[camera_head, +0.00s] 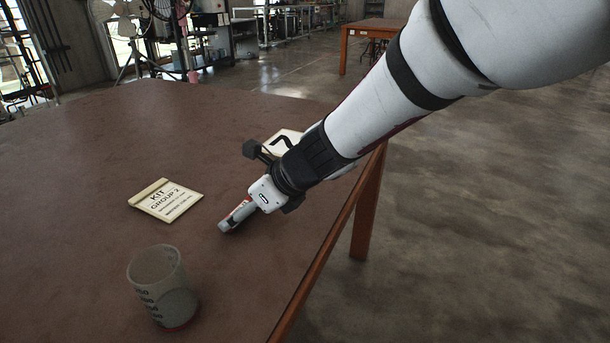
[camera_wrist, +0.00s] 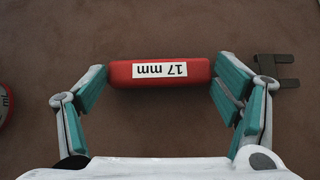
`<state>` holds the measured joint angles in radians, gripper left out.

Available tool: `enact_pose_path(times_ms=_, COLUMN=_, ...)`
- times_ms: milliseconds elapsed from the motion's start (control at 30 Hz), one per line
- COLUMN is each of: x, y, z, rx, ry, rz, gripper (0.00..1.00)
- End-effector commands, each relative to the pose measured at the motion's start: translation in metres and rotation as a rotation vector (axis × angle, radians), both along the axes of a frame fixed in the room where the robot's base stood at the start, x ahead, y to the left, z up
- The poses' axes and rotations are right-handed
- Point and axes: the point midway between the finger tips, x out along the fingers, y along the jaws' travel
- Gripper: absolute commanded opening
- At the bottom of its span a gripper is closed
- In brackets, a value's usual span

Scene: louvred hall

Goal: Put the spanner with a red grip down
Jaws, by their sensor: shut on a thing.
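The spanner's red grip (camera_wrist: 160,72) carries a white "17 mm" label, upside down in the wrist view. It lies crosswise between the two fingers of my gripper (camera_wrist: 160,88), which is shut on it. The spanner's dark open-ended head (camera_wrist: 276,72) shows beyond the right finger. In the head view my gripper (camera_head: 236,216) is low at the brown table (camera_head: 90,130), near its right edge. The fingers hide most of the spanner there. I cannot tell whether the spanner touches the tabletop.
A translucent beaker (camera_head: 160,280) with a red base stands at the front left. A card reading "KIT GROUP 2" (camera_head: 166,200) lies left of my gripper. Another pale item (camera_head: 281,141) lies behind it, partly hidden by my arm. The table's left and far parts are clear.

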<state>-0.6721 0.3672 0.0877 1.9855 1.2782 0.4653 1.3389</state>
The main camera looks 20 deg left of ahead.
Motion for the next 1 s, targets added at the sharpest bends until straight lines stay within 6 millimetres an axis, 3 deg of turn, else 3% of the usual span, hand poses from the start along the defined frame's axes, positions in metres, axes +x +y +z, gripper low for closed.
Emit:
enact_pose_path(times_ms=400, x=0.000, y=0.000, z=-0.006, rx=0.001, ry=0.000, rz=0.000, gripper=0.51)
enact_pose_path(times_ms=433, x=0.000, y=0.000, z=-0.006, rx=0.000, ry=0.000, rz=0.000, gripper=0.88)
enact_pose_path(times_ms=500, x=0.000, y=0.000, z=-0.006, rx=0.000, ry=0.000, rz=0.000, gripper=1.00)
enact_pose_path(times_ms=867, x=0.000, y=0.000, z=-0.005, rx=0.000, ry=0.000, rz=0.000, gripper=1.00)
enact_pose_path(times_ms=1000, x=0.000, y=-0.005, z=0.004, rx=0.001, ry=-0.002, rz=-0.001, gripper=1.00)
